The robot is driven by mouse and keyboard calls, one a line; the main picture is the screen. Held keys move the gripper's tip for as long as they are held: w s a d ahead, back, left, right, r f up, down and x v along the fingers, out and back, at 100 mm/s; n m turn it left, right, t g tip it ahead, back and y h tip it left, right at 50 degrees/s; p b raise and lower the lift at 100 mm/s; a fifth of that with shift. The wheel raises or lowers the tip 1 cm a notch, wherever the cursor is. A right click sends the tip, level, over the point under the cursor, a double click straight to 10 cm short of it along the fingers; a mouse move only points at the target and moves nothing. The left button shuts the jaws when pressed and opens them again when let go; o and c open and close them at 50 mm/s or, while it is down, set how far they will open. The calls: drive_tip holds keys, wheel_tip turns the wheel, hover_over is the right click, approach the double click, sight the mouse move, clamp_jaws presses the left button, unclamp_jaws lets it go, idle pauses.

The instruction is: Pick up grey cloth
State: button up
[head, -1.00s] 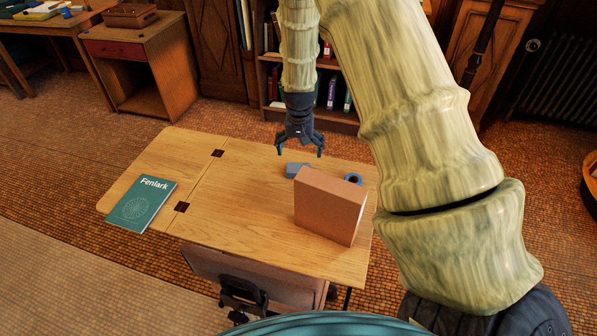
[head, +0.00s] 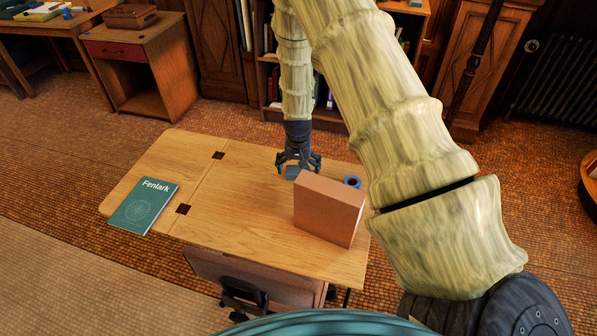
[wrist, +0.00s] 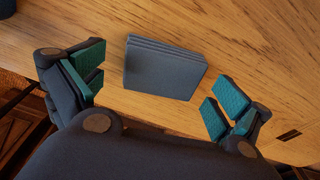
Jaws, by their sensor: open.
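The grey cloth (wrist: 164,68) is folded flat on the wooden desk, with its stacked layers showing along one edge. In the head view the cloth (head: 293,172) is partly hidden by my gripper (head: 299,165), just behind the brown box. In the wrist view my gripper (wrist: 156,93) is open and empty. Its teal-padded fingers are spread wide, one to the left and one to the right of the cloth's near edge. The cloth lies slightly ahead of them and no contact shows.
A brown box (head: 328,209) stands upright close in front of the cloth. A teal book (head: 144,206) lies at the desk's left end. The desk's (head: 225,205) middle is clear.

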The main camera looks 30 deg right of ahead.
drive_tip(key=shift+f, duration=0.15)
drive_tip(key=shift+c, duration=0.4)
drive_tip(key=c, duration=0.9)
